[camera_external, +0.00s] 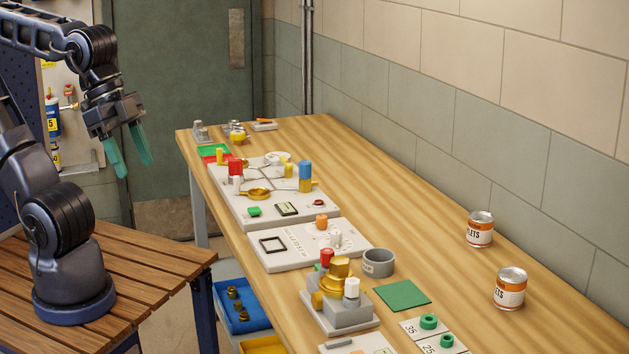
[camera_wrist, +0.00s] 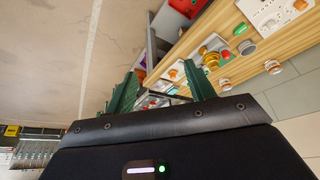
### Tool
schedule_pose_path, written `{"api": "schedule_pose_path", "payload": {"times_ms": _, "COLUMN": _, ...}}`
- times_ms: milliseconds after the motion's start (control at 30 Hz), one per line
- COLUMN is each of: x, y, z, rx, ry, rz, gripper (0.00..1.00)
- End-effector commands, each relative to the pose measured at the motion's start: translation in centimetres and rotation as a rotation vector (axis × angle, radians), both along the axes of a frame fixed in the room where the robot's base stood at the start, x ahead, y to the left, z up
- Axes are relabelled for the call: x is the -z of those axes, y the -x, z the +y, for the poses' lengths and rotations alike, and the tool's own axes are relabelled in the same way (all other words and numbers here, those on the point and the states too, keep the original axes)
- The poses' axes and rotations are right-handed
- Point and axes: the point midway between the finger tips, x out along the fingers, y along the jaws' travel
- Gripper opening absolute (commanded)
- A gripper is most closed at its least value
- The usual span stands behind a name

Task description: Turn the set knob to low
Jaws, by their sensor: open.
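My gripper (camera_external: 136,170) is open and empty, with green fingers pointing down. It hangs to the left of the wooden bench, clear of everything on it. Its two fingers also show in the wrist view (camera_wrist: 160,70), apart and with nothing between them. A light grey panel (camera_external: 290,258) on the bench carries an orange knob (camera_external: 321,221), a white knob (camera_external: 335,238) and a black square frame. A larger panel (camera_external: 238,207) behind it holds red, blue and brass fittings. No "set" or "low" marking is readable, so I cannot tell which knob is the set knob.
A brass valve block (camera_external: 338,290), a grey ring (camera_external: 378,262) and a green square (camera_external: 402,295) sit nearer on the bench (camera_external: 400,220). Two labelled cans (camera_external: 480,229) stand near the tiled wall. A blue bin (camera_external: 240,308) lies below the bench edge.

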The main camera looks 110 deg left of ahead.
Motion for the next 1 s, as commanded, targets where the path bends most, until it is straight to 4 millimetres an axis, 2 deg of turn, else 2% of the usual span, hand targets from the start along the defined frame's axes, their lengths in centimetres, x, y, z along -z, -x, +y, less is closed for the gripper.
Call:
{"api": "schedule_pose_path", "payload": {"times_ms": 167, "x": -0.8, "y": -2.3, "z": 1.9, "rx": -0.005, "ry": 0.003, "rz": 0.026, "gripper": 0.54}}
{"api": "schedule_pose_path", "payload": {"times_ms": 467, "x": -2.3, "y": -8.2, "z": 8.8, "rx": -0.008, "ry": 0.01, "rz": 0.088, "gripper": 0.54}}
{"api": "schedule_pose_path", "payload": {"times_ms": 700, "x": -2.3, "y": -12.1, "z": 16.1, "rx": -0.013, "ry": 0.013, "rz": 0.131, "gripper": 0.54}}
{"api": "schedule_pose_path", "payload": {"times_ms": 867, "x": -1.7, "y": -13.9, "z": 21.6, "rx": -0.018, "ry": 0.015, "rz": 0.158, "gripper": 0.54}}
{"api": "schedule_pose_path", "payload": {"times_ms": 1000, "x": -0.8, "y": -14.9, "z": 26.9, "rx": -0.023, "ry": 0.013, "rz": 0.182, "gripper": 0.54}}
